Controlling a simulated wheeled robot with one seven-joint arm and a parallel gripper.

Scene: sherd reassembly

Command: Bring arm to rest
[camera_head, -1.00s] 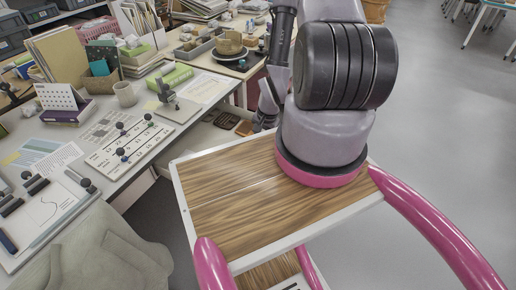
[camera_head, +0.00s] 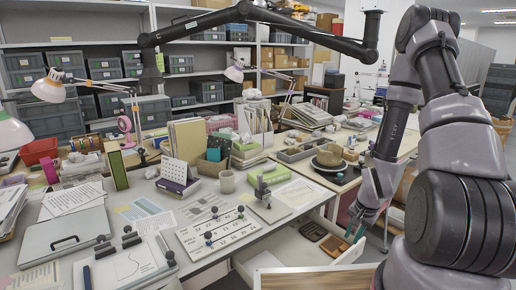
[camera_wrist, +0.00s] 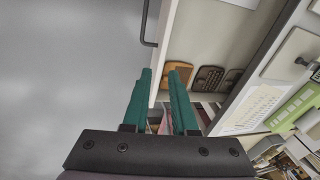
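My gripper (camera_head: 354,232) hangs at the end of my arm on the right of the head view, close to an open drawer (camera_head: 290,252) under the work table. In the wrist view my gripper (camera_wrist: 160,72) shows two green fingers with a gap between them and nothing held. Brown pieces lie in the drawer; one brown piece (camera_wrist: 178,71) shows just beyond the right fingertip, apart from it as far as I can tell.
The work table (camera_head: 215,262) carries a numbered board (camera_head: 217,229), a small stand (camera_head: 262,192), a mug (camera_head: 227,181) and papers. A second table behind holds a dark round tray with a pot (camera_head: 329,155). Grey floor (camera_wrist: 65,70) is clear beside the drawer.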

